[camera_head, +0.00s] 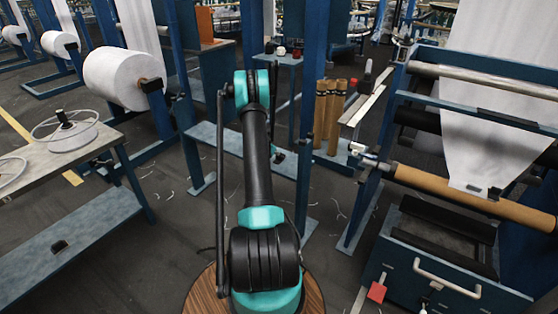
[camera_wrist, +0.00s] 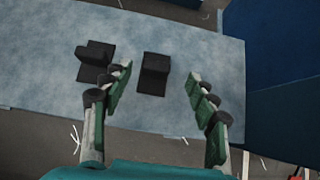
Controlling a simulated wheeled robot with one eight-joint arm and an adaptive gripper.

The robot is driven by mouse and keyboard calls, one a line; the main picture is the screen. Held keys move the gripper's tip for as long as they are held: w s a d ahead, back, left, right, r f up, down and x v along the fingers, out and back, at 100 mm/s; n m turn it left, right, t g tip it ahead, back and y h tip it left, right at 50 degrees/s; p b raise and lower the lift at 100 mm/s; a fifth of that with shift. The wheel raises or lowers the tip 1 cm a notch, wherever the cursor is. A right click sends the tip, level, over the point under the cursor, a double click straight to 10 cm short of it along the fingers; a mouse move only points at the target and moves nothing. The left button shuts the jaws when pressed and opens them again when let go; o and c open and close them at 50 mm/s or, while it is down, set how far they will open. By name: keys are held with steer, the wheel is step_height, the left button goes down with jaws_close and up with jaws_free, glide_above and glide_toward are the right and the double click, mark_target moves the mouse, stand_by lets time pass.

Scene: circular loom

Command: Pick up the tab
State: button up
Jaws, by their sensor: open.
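Two small black pieces lie on a blue-grey shelf (camera_wrist: 215,60) in the wrist view. The right one (camera_wrist: 154,74) is a block-like black piece, seen between my fingers. The left one (camera_wrist: 95,58) is stepped in shape and lies outside my left finger. I cannot tell for sure which is the tab. My gripper (camera_wrist: 160,73) is open and empty, its fingers on either side of the right piece in the picture. Contact cannot be made out. In the head view my gripper (camera_head: 278,154) is small and dark near the shelf (camera_head: 228,148), and the pieces cannot be made out.
A blue upright post (camera_head: 314,100) stands close right of my arm. A blue panel (camera_wrist: 280,75) borders the shelf on the right. Brown tubes (camera_head: 328,115) stand behind the post. A table (camera_head: 95,215) with a white reel is at left, and a loom frame with white cloth (camera_head: 490,140) at right.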

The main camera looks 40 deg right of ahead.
mark_target(279, 158)
steer(key=x, duration=0.5)
steer(key=shift+w+a, duration=0.15)
steer(key=shift+w, duration=0.15)
steer(key=shift+c, duration=0.2)
steer(key=c, duration=0.9)
